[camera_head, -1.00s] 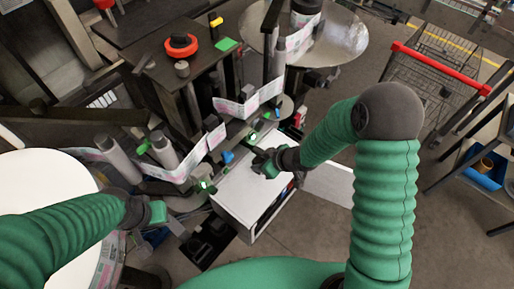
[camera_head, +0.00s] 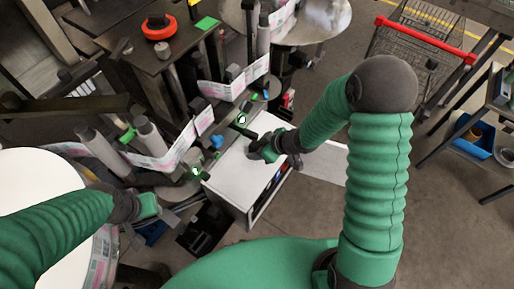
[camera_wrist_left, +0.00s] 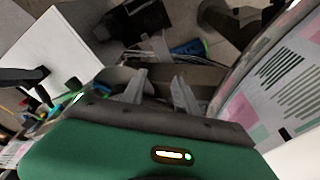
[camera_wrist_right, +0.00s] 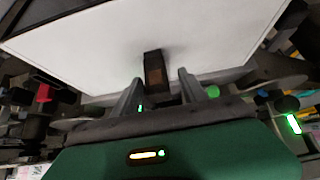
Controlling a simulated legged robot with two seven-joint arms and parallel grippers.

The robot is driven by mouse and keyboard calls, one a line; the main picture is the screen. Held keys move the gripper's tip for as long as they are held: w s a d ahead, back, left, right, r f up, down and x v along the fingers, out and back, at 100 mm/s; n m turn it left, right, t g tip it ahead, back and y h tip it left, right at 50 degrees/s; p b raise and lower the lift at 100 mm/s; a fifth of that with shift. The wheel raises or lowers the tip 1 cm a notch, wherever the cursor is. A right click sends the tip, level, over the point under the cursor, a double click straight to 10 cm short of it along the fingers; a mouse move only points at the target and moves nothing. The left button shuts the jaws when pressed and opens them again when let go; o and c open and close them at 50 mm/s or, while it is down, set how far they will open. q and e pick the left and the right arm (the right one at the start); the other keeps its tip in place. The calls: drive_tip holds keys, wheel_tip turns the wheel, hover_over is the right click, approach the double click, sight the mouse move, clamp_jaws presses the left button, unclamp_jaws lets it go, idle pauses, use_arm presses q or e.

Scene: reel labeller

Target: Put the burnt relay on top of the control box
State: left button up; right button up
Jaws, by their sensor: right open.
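The control box (camera_head: 232,185) is a white cabinet with a flat top in the middle of the head view. Its white top (camera_wrist_right: 90,50) also fills much of the right wrist view. The burnt relay (camera_wrist_right: 154,72), a small black block with a brown face, stands against that white top, just beyond and between my right fingertips. In the head view I cannot make the relay out. My right gripper (camera_head: 262,148) is low over the box's far right part, and its fingers (camera_wrist_right: 161,80) are apart. My left gripper (camera_wrist_left: 160,88) is open and empty, left of the box.
A label web (camera_head: 170,155) runs past guide posts behind the box. A dark table with an orange-red ring (camera_head: 158,28) stands at the back. A shopping cart (camera_head: 415,55) is at the right. Open floor (camera_head: 300,215) lies right of the box.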

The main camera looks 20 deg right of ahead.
drive_tip(key=shift+d+r, duration=0.15)
drive_tip(key=shift+d, duration=0.2)
drive_tip(key=s+d+r+m+h+p, duration=0.3)
drive_tip(key=s+d+r+h+p, duration=0.15)
drive_tip(key=d+r, duration=0.5)
use_arm(q)
drive_tip(key=r, duration=0.2)
drive_tip(key=d+r, duration=0.1)
drive_tip(key=r, duration=0.1)
drive_tip(key=shift+w+r, duration=0.1)
drive_tip(key=shift+r, duration=0.1)
use_arm(e)
drive_tip(key=s+a+r+m+g, duration=0.1)
drive_tip(key=s+a+r+m, duration=0.1)
drive_tip(key=s, duration=0.3)
drive_tip(key=s+a+r+m+g, duration=0.2)
drive_tip(key=s+a, duration=0.1)
drive_tip(key=s, duration=0.2)
drive_tip(key=shift+m, duration=0.3)
use_arm(q)
drive_tip(key=shift+a, duration=0.15)
use_arm(e)
drive_tip(key=shift+s, duration=0.15)
